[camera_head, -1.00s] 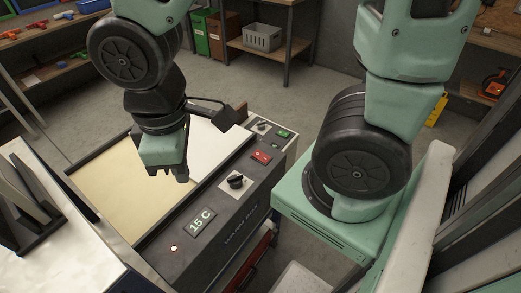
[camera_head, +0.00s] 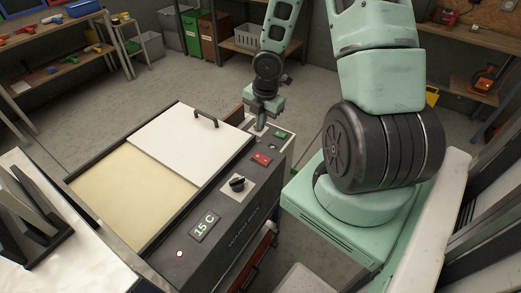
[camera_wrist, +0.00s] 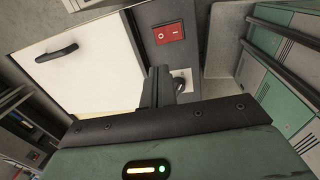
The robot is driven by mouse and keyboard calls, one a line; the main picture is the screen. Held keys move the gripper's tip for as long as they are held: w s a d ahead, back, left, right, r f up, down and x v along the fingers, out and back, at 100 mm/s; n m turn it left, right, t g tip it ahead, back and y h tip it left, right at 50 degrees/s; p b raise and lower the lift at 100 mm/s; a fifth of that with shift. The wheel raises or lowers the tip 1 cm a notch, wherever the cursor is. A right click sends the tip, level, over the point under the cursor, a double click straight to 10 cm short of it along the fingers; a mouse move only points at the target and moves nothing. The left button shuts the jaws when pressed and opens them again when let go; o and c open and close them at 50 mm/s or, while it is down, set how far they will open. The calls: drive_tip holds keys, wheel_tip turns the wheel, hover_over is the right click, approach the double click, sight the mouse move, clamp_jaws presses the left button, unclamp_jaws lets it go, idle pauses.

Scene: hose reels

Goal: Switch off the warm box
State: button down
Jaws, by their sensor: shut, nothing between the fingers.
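The warm box (camera_head: 120,243) is a dark box with a cream interior partly covered by a white lid (camera_head: 165,145). Its front panel carries a "15 C" display (camera_head: 204,226), a black knob (camera_head: 237,183), a red switch (camera_head: 262,159) and a small lit lamp (camera_head: 180,253). The red switch also shows in the wrist view (camera_wrist: 168,33), with white marks on it. My gripper (camera_head: 260,123) is shut and empty, near the panel's far end, apart from the red switch in the picture. In the wrist view, its fingers (camera_wrist: 158,80) partly hide a white knob plate (camera_wrist: 183,80).
The lid's black handle (camera_head: 206,117) sticks up. A white table (camera_head: 75,262) is at the left.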

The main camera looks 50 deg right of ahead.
sight(258, 157)
drive_tip(key=shift+s+d+f, duration=0.15)
drive_tip(key=shift+d+f, duration=0.05)
drive_tip(key=shift+d, duration=0.15)
drive_tip(key=f+b, duration=0.2)
drive_tip(key=f, duration=0.2)
drive_tip(key=w+f+b, duration=0.1)
drive_tip(key=f+b, duration=0.1)
drive_tip(key=f, duration=0.3)
drive_tip(key=f+b, duration=0.2)
drive_tip(key=f, duration=0.3)
drive_tip(key=shift+w+a, duration=0.15)
drive_tip(key=shift+w, duration=0.2)
drive_tip(key=shift+f+b, duration=0.2)
drive_tip(key=shift+b, duration=0.1)
drive_tip(key=shift+s, duration=0.1)
